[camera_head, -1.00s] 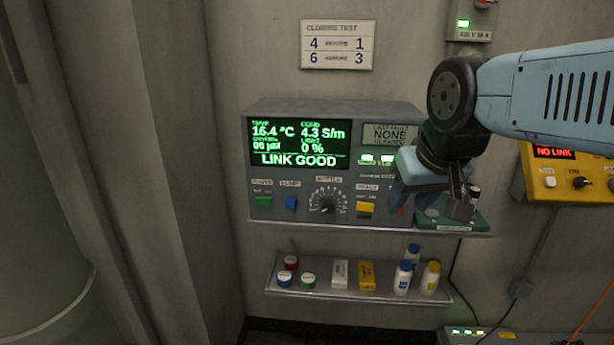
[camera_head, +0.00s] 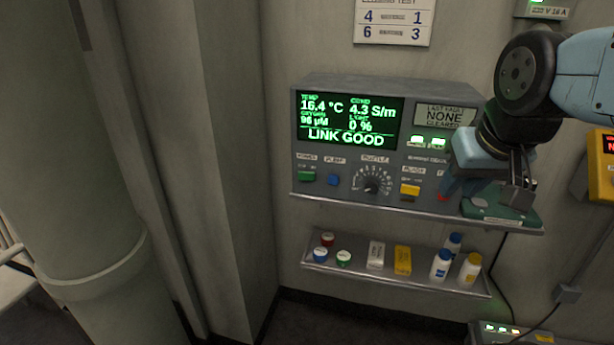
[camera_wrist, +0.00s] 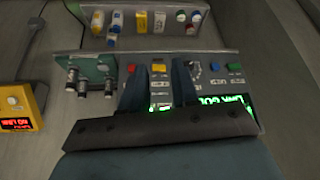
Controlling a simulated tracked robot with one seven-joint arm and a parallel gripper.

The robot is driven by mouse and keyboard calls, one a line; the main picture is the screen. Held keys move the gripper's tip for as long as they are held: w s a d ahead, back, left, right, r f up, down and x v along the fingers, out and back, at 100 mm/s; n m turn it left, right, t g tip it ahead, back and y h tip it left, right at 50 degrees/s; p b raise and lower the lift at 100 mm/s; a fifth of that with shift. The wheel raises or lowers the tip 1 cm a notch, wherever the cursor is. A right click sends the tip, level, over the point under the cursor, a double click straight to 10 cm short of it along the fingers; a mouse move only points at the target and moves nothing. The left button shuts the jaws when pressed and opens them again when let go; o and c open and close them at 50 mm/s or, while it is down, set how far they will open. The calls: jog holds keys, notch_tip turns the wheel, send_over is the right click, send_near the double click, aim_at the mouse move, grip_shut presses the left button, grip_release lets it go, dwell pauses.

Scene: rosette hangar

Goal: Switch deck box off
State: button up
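The deck box (camera_head: 345,165) is a grey console on a wall shelf, its lit screen (camera_head: 350,122) reading LINK GOOD. A green switch (camera_head: 307,176) sits under the POWER label at its lower left; it also shows at the right in the wrist view (camera_wrist: 236,80). My gripper (camera_head: 452,188) is at the right end of the panel, well right of the green switch. In the wrist view my gripper (camera_wrist: 160,85) has its two blue fingers apart and empty, with the yellow switch (camera_wrist: 159,69) seen between them. Whether they touch the panel I cannot tell.
A blue button (camera_head: 334,180), a dial (camera_head: 371,185) and a yellow switch (camera_head: 410,190) line the panel. A green unit with metal plugs (camera_wrist: 92,75) is beside the box. A lower shelf (camera_head: 400,275) holds bottles and jars. A yellow box (camera_head: 602,180) hangs at right.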

grip_shut()
dwell(1.4)
